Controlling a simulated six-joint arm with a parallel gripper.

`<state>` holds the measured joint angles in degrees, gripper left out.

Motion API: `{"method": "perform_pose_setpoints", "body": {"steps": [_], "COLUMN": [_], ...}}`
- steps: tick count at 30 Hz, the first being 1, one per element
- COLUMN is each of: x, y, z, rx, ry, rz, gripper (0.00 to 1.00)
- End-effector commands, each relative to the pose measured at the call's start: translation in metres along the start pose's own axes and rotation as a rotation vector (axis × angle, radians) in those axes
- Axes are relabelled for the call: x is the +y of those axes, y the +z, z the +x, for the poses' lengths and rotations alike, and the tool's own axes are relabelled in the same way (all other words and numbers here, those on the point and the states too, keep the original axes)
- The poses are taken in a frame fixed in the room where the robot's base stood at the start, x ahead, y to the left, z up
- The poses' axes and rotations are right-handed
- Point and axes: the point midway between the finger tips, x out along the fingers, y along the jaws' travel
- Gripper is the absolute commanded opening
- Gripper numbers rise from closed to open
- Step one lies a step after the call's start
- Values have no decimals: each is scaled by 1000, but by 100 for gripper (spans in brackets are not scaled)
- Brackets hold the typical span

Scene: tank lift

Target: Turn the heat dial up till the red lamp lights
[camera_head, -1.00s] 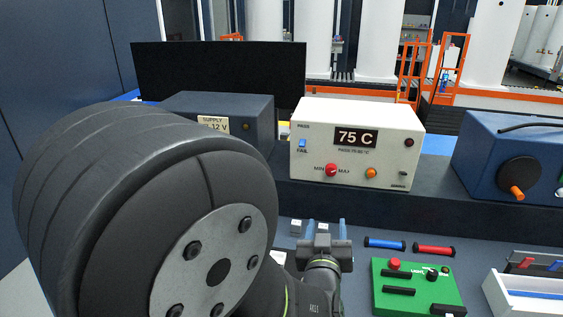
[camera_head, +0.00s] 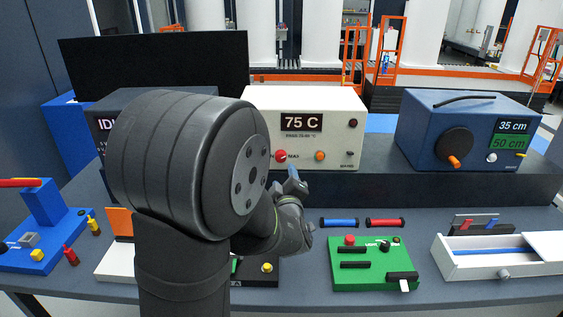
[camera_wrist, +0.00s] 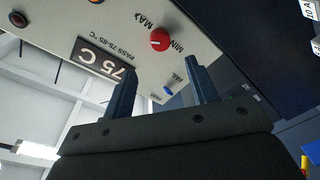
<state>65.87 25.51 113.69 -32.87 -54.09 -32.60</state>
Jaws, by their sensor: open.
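The cream heater box (camera_head: 334,98) stands on the raised shelf, and its display (camera_head: 302,122) reads 75 C. Its heat dial (camera_head: 281,156) is a red knob between MIN and MAX, with a white pointer mark in the wrist view (camera_wrist: 159,39). The red lamp (camera_head: 353,123) at the box's upper right looks dark; it also shows in the wrist view (camera_wrist: 18,19). My gripper (camera_head: 291,183) is just below and in front of the dial. In the wrist view my gripper (camera_wrist: 162,68) has its fingers apart and empty, with the dial beyond their tips, not between them.
An orange knob (camera_head: 319,155) sits right of the dial. A blue PASS/FAIL switch (camera_wrist: 168,89) is near the fingers in the wrist view. A blue crank box (camera_head: 470,130) stands to the right. A green panel (camera_head: 372,265) and a white tray (camera_head: 480,268) are on the bench.

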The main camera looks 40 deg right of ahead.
Motion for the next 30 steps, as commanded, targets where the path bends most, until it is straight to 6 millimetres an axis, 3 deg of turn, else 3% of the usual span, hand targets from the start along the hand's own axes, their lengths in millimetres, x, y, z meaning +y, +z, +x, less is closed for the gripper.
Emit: {"method": "perform_pose_setpoints", "body": {"steps": [6,13,18,26,27,30], "x": [-1,0,0,0,0,0], "y": [0,0,0,0,0,0], "z": [49,84,96,97,97,97], "rx": [1,0,0,0,0,0], "ry": [-1,-1,0,0,0,0], "rz": [0,1,1,1,1,1], "gripper": [53,53,53,53,51,32]}}
